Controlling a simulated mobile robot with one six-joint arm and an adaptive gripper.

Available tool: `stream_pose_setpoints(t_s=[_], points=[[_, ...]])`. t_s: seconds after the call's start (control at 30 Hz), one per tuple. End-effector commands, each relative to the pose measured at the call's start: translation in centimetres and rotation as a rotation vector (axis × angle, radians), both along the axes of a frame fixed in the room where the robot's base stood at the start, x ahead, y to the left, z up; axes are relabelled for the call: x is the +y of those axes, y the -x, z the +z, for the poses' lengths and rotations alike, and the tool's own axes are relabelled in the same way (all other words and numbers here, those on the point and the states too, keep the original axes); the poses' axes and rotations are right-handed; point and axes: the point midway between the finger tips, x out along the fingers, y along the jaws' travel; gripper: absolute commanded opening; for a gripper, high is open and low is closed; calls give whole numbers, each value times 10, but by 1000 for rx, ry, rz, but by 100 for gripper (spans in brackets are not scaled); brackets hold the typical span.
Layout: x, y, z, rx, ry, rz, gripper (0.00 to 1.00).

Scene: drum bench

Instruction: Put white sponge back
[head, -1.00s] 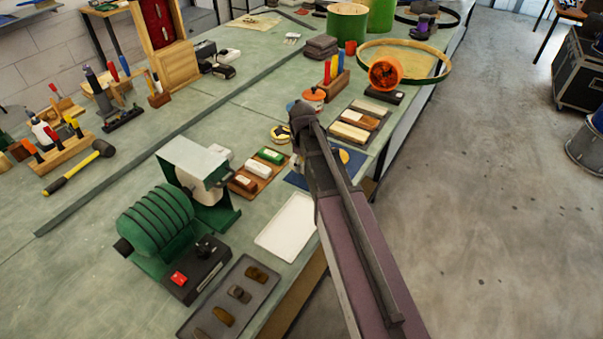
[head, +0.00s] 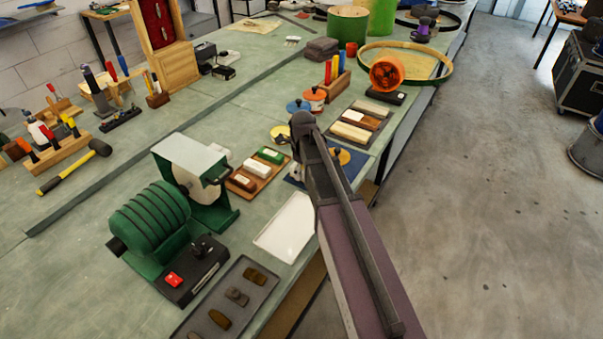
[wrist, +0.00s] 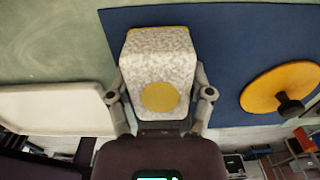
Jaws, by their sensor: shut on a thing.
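The white sponge (wrist: 158,60) is a speckled white block with a yellow round spot and a yellow far edge. In the wrist view it sits between the two fingers of my gripper (wrist: 162,95), which is shut on it. Behind it lies the blue mat (wrist: 225,50); I cannot tell whether the sponge touches the mat.
A yellow disc with a black knob (wrist: 283,88) lies on the mat's right. An empty white tray (head: 285,228) is left of my arm. A tray of colored bars (head: 256,169), a green grinding machine (head: 150,220) and a wooden block tray (head: 357,125) stand close by.

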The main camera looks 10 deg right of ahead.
Motion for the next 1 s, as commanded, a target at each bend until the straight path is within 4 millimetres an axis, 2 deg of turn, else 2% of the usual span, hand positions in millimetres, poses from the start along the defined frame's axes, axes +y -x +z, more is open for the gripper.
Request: stream_pose_setpoints(t_s=[0.33,0.37,0.43,0.47,1.0], points=[[0,0,-4,0,0,-1,41],[0,0,-3,0,0,-1,76],[0,0,-3,0,0,-1,97],[-1,0,-3,0,0,-1,100],[-1,0,-1,0,0,-1,100]])
